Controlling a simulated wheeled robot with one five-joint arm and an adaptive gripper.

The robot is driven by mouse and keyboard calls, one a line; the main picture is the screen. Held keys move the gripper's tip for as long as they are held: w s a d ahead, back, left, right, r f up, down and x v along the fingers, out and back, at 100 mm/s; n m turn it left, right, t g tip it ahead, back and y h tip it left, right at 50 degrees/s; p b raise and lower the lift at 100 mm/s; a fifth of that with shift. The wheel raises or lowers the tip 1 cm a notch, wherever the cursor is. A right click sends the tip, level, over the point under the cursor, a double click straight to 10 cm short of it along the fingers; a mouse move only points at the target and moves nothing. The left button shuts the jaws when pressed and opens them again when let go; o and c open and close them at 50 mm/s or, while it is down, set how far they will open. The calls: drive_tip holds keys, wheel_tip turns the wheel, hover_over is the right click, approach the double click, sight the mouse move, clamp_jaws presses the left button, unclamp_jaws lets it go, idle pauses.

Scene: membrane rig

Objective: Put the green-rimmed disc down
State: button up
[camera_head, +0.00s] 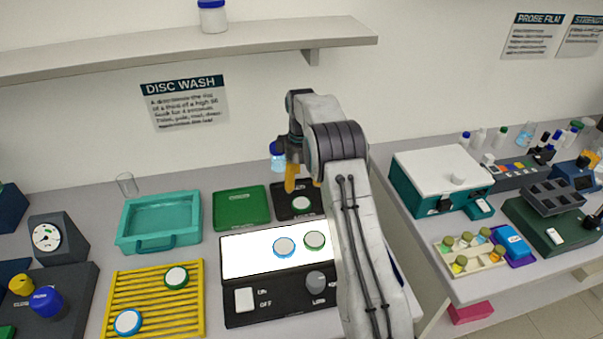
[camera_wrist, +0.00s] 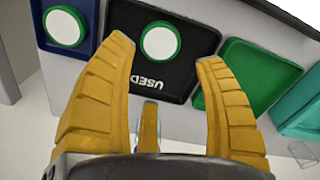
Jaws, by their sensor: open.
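My gripper (camera_head: 302,186) is open and empty over the black tray marked USED (camera_wrist: 147,80). In the wrist view its fingertips (camera_wrist: 166,50) stand apart on either side of a green-rimmed disc (camera_wrist: 161,42). That disc lies flat in the black tray, and the head view shows it there too (camera_head: 300,203). Another green-rimmed disc (camera_wrist: 64,26) lies in a blue tray (camera_wrist: 92,9) beside it; my arm hides this in the head view. More green-rimmed discs lie on the lit white panel (camera_head: 315,240) and on the yellow rack (camera_head: 176,277).
A green tray (camera_head: 241,208) stands left of the black tray, with a teal basin (camera_head: 161,218) beyond it. Blue-rimmed discs lie on the panel (camera_head: 284,247) and on the rack (camera_head: 128,321). A shelf (camera_head: 190,52) runs along the wall above. Equipment crowds the right bench.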

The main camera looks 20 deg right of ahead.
drive_tip(key=s+a+r+m+t+b, duration=0.1)
drive_tip(key=s+a+r, duration=0.3)
drive_tip(key=s+r, duration=0.4)
drive_tip(key=s+a+r+m+t, duration=0.1)
drive_tip(key=s+a+r, duration=0.3)
drive_tip(key=s+r, duration=0.4)
drive_tip(key=s+a+f+m+t, duration=0.1)
drive_tip(key=s+a, duration=0.1)
drive_tip(key=s, duration=0.8)
drive_tip(key=s+a+f+m+t, duration=0.1)
drive_tip(key=s+a, duration=0.1)
drive_tip(key=s, duration=0.8)
drive_tip(key=shift+f, duration=0.3)
